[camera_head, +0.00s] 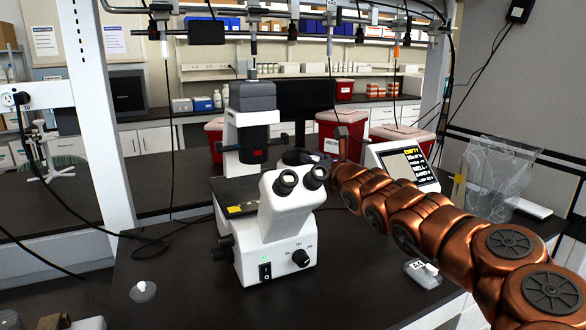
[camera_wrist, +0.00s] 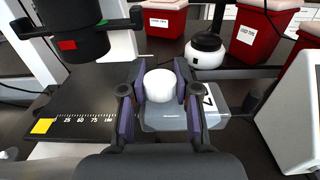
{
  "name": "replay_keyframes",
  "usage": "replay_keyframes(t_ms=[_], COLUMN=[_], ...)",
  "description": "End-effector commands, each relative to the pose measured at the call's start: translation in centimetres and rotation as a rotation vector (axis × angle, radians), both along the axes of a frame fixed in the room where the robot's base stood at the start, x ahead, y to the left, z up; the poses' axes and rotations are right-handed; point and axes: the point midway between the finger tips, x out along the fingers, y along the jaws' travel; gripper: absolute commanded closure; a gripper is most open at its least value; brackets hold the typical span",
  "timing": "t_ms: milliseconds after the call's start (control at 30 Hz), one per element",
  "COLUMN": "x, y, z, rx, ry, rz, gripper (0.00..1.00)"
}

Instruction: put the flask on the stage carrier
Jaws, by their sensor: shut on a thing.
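In the wrist view my gripper (camera_wrist: 160,80) is shut on a clear flask with a white cap (camera_wrist: 160,87). The cap sits between the purple finger pads. The flask's clear body shows below them, with a dark "7"-like mark at its right. The dark microscope stage (camera_wrist: 92,92), with a printed scale and a yellow label, lies to the left of the flask. In the head view the stage (camera_head: 236,191) shows beside the white microscope (camera_head: 290,215). There my fingers and the held flask are largely hidden behind the eyepieces; I cannot make out a separate carrier.
Another white-capped flask (camera_head: 424,273) lies on the bench at right, and a small clear item (camera_head: 143,291) at left. The microscope's upper column (camera_wrist: 72,30) overhangs the stage. A screen device (camera_head: 405,165) and red bins (camera_head: 342,128) stand behind. The front bench is mostly clear.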

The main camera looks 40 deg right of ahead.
Motion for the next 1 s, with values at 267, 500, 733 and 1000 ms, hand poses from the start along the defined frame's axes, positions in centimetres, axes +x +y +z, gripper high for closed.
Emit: replay_keyframes(t_ms=[267,500,733,1000], x=[3.0,6.3,9.0,10.1], y=[-0.7,-1.9,-2.6,-3.0], z=[-0.5,-0.5,-0.8,-0.9], rx=[-0.001,0.0,0.002,0.001], ry=[0.0,0.003,0.005,0.0], rz=[0.002,-0.002,-0.001,-0.002], gripper=[1.0,1.0,1.0,1.0])
